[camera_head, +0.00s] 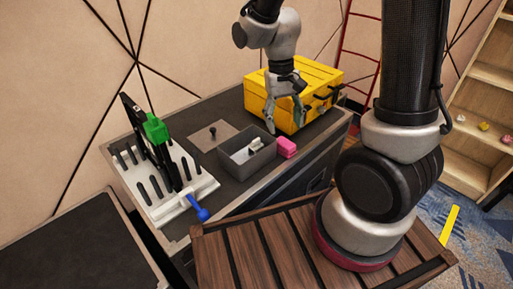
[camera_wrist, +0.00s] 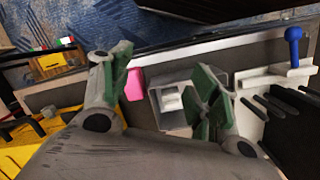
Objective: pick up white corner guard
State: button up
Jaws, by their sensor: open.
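A small white piece, which looks like the corner guard (camera_head: 255,144), lies inside an open grey bin (camera_head: 234,168) on the dark worktop. In the wrist view the white piece (camera_wrist: 172,99) sits in the bin (camera_wrist: 158,78), between my two fingers in the picture. My gripper (camera_head: 285,117) is open and empty, above and to the right of the bin in the head view. In the wrist view my gripper (camera_wrist: 163,68) shows its green-padded fingers spread wide. The bin's walls hide part of the white piece.
A pink block (camera_head: 286,147) stands just right of the bin. A yellow toolbox (camera_head: 315,82) is behind my gripper. A white rack (camera_head: 170,190) with black pegs, a green clamp (camera_head: 155,128) and a blue-handled tool (camera_head: 197,207) is at left. A grey plate (camera_head: 205,134) with a knob lies behind the bin.

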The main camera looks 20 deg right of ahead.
aim_at(254, 146)
jog(key=w+a+f+m, duration=0.1)
jog(key=f, duration=0.2)
jog(key=w+a+f+m, duration=0.1)
jog(key=f+m, duration=0.1)
jog(key=f, duration=0.1)
jog(key=w+a+f+m, duration=0.1)
jog(key=w+f, duration=0.1)
jog(key=f, duration=0.1)
jog(key=shift+a+m, duration=0.3)
jog(key=shift+a, duration=0.1)
jog(key=w+m, duration=0.1)
jog(key=w+a+m+t, duration=0.1)
jog(key=w+m, duration=0.1)
jog(key=w+a+f+m, duration=0.1)
jog(key=shift+w+f+m, duration=0.1)
jog(key=shift+w+m, duration=0.25)
jog(key=shift+m, duration=0.05)
jog(key=m, duration=0.1)
jog(key=w+m+t, duration=0.1)
jog(key=shift+w+a+f+m+y, duration=0.1)
jog(key=shift+a+m+y, duration=0.1)
jog(key=shift+m+y, duration=0.1)
jog(key=f, duration=0.7)
jog(key=shift+s+d+f, duration=0.1)
jog(key=shift+s+f, duration=0.15)
jog(key=shift+f, duration=0.05)
jog(key=c, duration=1)
